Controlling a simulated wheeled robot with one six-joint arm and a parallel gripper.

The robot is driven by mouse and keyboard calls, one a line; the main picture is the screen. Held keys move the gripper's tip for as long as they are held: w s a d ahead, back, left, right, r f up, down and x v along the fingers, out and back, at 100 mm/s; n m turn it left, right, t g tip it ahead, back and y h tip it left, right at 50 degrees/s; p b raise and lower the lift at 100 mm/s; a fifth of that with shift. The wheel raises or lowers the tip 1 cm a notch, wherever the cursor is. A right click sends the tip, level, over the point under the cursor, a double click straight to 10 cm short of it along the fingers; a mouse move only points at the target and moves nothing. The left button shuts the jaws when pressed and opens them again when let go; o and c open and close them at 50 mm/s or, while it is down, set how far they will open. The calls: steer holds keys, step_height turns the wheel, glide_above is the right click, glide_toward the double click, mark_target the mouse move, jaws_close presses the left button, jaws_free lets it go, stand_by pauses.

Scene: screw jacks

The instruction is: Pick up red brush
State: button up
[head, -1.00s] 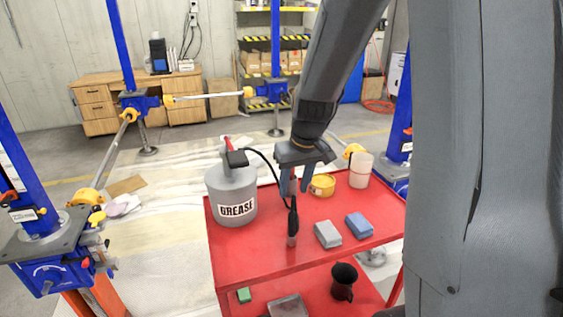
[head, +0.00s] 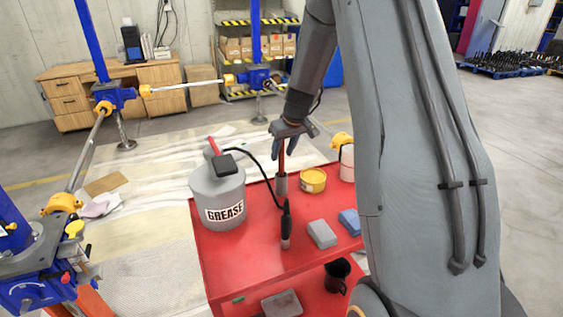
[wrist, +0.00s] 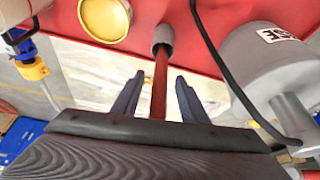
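The red brush stands upright near the back edge of the red cart top, with a thin red handle (head: 281,158) and a grey cylindrical lower end (head: 281,184). In the wrist view its red handle (wrist: 160,85) runs between the two fingers, with the grey end (wrist: 163,36) beyond them. My gripper (head: 282,148) is at the upper part of the handle. In the wrist view my gripper (wrist: 156,88) is open, with a gap showing on both sides of the handle.
A grey grease can (head: 217,190) with a black hose stands left of the brush. A yellow tin (head: 313,180) stands close on its right. A black nozzle (head: 286,228), a grey block (head: 322,234) and a blue block (head: 350,222) are nearer on the red cart (head: 250,255).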

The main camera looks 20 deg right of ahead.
mark_target(281, 165)
steer(key=shift+p+x, duration=0.4)
steer(key=shift+x, duration=1.05)
steer(key=shift+s, duration=0.1)
jaws_close()
steer(key=shift+r, duration=0.15)
